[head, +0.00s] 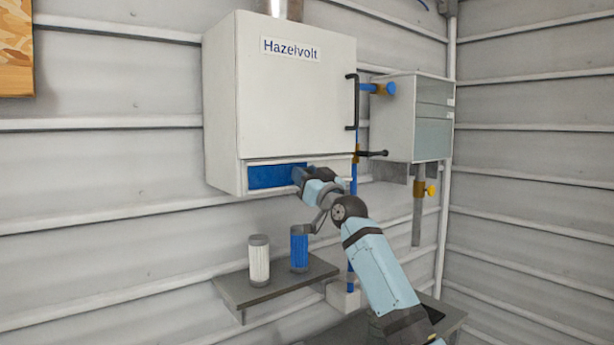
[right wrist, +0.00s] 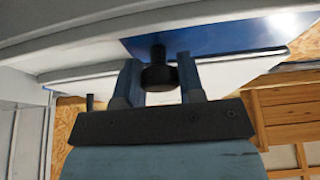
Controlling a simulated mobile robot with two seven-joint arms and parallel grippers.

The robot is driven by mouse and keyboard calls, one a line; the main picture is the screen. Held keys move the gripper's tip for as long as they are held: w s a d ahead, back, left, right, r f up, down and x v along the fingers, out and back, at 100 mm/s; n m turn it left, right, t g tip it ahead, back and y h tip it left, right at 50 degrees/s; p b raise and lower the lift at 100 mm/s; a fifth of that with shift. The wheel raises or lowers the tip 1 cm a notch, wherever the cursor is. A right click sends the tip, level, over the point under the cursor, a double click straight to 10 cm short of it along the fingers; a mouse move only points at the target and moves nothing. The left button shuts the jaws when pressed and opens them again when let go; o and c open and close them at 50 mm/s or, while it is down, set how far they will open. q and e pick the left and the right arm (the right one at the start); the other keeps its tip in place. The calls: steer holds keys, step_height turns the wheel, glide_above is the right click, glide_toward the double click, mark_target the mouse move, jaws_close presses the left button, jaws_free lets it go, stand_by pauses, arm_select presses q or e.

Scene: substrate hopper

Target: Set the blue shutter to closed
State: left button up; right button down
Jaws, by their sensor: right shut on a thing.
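The blue shutter (head: 272,176) is a flat panel in the slot low on the white Hazelvolt hopper (head: 290,100). Blue fills the left part of the slot, and the right part looks pale behind my arm. My right gripper (head: 299,178) is at the shutter's right part and hides some of it. In the right wrist view, the fingers of my right gripper (right wrist: 159,80) stand on both sides of a dark round knob (right wrist: 158,76), which is on a short stem at the blue panel (right wrist: 225,38). My left gripper is not in view.
A white cylinder (head: 259,261) and a blue one (head: 299,249) stand on a grey shelf (head: 275,285) below. A grey box (head: 410,117) hangs on the wall to the right, with a blue-handled pipe fitting (head: 379,88) beside it. The hopper door has a black handle (head: 352,102).

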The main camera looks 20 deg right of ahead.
steer(key=shift+a+f, duration=0.1)
steer(key=shift+a, duration=0.05)
steer(key=c, duration=1)
jaws_free()
steer(key=shift+o, duration=1.2)
steer(key=shift+a, duration=0.2)
steer(key=shift+s+d, duration=0.1)
steer(key=shift+s+d, duration=0.15)
steer(key=b+v, duration=0.1)
steer(key=v, duration=1.2)
steer(key=shift+s, duration=0.15)
steer(key=shift+f, duration=0.1)
